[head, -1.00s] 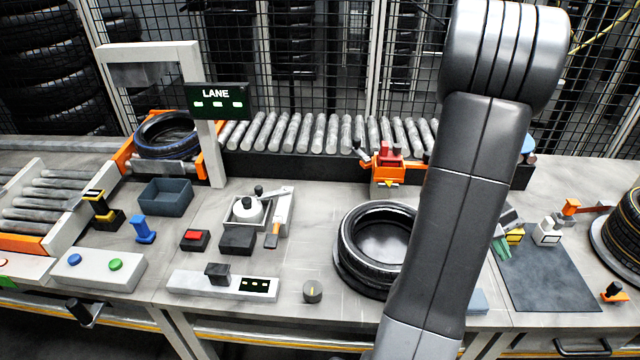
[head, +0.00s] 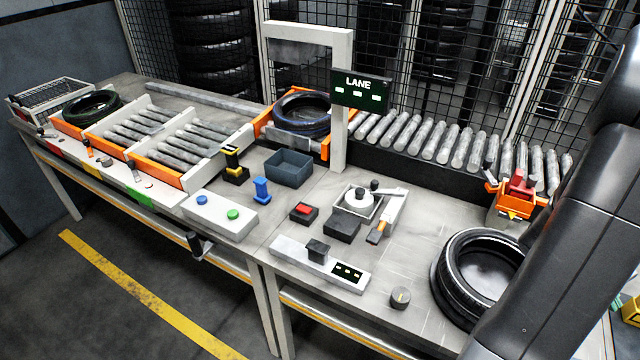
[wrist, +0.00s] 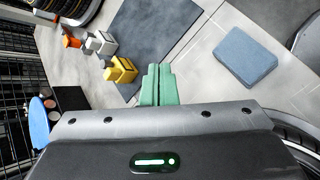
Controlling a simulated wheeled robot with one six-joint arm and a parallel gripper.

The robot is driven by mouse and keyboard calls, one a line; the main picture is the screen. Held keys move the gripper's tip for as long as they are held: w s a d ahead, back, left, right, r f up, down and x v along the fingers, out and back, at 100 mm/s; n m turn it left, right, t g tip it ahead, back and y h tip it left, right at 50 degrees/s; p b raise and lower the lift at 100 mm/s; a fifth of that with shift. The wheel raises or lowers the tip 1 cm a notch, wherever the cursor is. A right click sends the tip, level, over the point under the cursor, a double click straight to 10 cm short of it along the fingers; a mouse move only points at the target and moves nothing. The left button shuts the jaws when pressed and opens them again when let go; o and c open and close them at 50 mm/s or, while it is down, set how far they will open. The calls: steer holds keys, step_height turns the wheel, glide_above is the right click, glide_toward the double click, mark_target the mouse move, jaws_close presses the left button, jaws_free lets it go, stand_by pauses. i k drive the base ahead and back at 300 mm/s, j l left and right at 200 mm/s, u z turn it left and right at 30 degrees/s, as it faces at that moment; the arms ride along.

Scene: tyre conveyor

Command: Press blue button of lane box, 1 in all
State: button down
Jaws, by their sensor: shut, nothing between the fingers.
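The lane box is a pale box (head: 219,215) at the front edge of the table in the head view. It bears a blue button (head: 201,199) on its left and a green button (head: 233,214) on its right. A dark sign reading LANE (head: 361,88) hangs from the white gate behind it. My gripper, with green fingertips (wrist: 158,84), shows in the wrist view; it is shut and empty, above the table beside a dark mat. In the head view my arm fills the right side and my gripper is hidden. The lane box is outside the wrist view.
A tyre (head: 481,277) lies on the table beside my arm. A red button box (head: 304,211), a blue post (head: 262,190) and a grey bin (head: 288,167) stand near the lane box. The wrist view shows a blue block (wrist: 245,62), a yellow block (wrist: 120,70) and the dark mat (wrist: 160,35).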

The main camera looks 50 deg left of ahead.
mark_target(202, 199)
steer(key=j+u, duration=0.1)
steer(key=u, duration=0.3)
steer(key=j+u, duration=0.15)
steer(key=u, duration=0.25)
steer(key=j+u, duration=0.1)
steer(key=u, duration=0.3)
steer(key=j+u, duration=0.15)
steer(key=u, duration=0.3)
steer(key=i+j+u, duration=0.15)
steer(key=j, duration=0.25)
steer(key=i+j+u, duration=0.15)
steer(key=j, duration=0.25)
steer(key=i+j+u, duration=0.2)
steer(key=j, duration=0.15)
steer(key=i+j+u, duration=0.15)
steer(key=j, duration=0.2)
steer(key=i, duration=0.05)
